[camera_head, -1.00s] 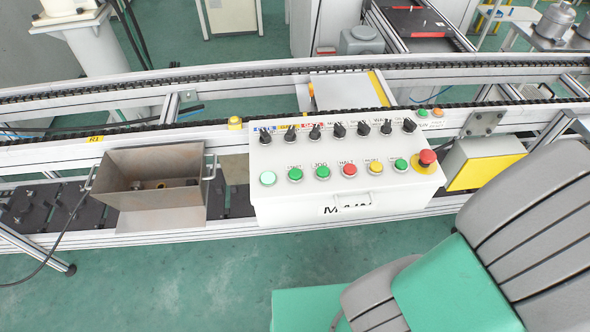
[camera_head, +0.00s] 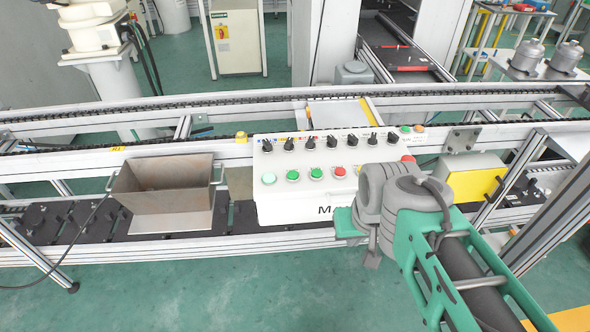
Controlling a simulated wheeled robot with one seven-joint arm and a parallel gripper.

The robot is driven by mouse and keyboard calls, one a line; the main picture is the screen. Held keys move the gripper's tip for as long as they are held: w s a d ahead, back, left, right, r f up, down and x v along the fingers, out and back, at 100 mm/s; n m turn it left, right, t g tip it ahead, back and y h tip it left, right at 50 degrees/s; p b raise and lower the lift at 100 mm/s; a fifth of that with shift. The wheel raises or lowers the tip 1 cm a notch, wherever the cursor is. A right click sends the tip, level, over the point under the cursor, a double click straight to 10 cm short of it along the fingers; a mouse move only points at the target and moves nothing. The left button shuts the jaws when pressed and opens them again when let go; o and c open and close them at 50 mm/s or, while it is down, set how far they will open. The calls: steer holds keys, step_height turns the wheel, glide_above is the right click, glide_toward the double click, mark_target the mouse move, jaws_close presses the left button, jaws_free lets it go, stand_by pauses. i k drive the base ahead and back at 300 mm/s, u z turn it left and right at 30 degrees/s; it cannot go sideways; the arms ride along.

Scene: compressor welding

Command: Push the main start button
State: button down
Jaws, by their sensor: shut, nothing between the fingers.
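The white control box (camera_head: 290,209) stands on the near side of the conveyor line, with "MA" legible on its front. My gripper (camera_head: 371,261) is shut and empty, in front of the box's right part, right of the pale button. My arm hides the buttons right of the red one and most of the red emergency knob (camera_head: 408,159).
Black selector switches (camera_head: 311,145) stand along the box's upper row. A metal bin (camera_head: 165,185) is left of the box, and a yellow-fronted box (camera_head: 475,184) is to its right. The rail runs behind. Green floor in front, left of my arm, is clear.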

mark_target(293, 175)
steer(key=u, duration=3.65)
steer(key=k, duration=1.15)
steer(key=z, duration=0.9)
steer(key=i, duration=1.05)
